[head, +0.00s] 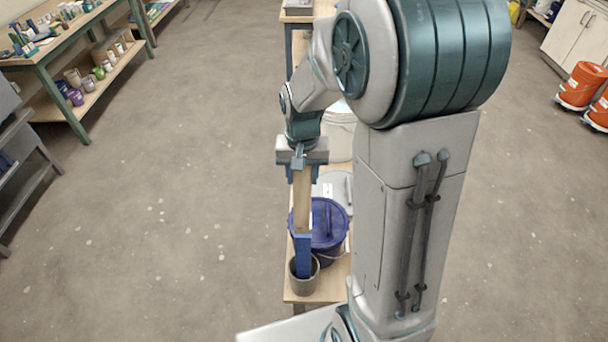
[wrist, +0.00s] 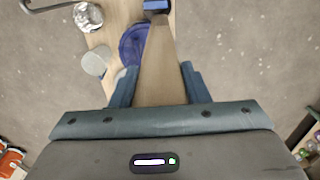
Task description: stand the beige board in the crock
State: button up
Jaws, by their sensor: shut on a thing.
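My gripper (head: 302,174) points down above the narrow bench and is shut on the upper part of the beige board (head: 302,208). The board hangs about upright, and in the wrist view the beige board (wrist: 160,62) runs away from between the fingers (wrist: 157,88). The grey-brown crock (head: 304,285) stands at the near end of the bench, below the board.
A purple lidded bucket (head: 328,225) stands just behind the crock on the bench (head: 296,297). A pale bucket (head: 340,135) stands farther back, partly behind my arm. Shelves with pots (head: 75,85) are at left, orange buckets (head: 580,85) at right. The floor on both sides is clear.

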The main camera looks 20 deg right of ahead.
jog(key=shift+s, duration=0.25)
jog(key=b, duration=0.7)
send_over(303, 222)
jog(key=shift+f, duration=4.4)
jog(key=shift+f+b, duration=4.65)
jog(key=shift+f, duration=1.15)
jog(key=o, duration=1.3)
jog(key=shift+c, duration=0.6)
jog(key=shift+d, duration=0.1)
jog(key=shift+r+b, duration=0.3)
jog(key=shift+b, duration=0.1)
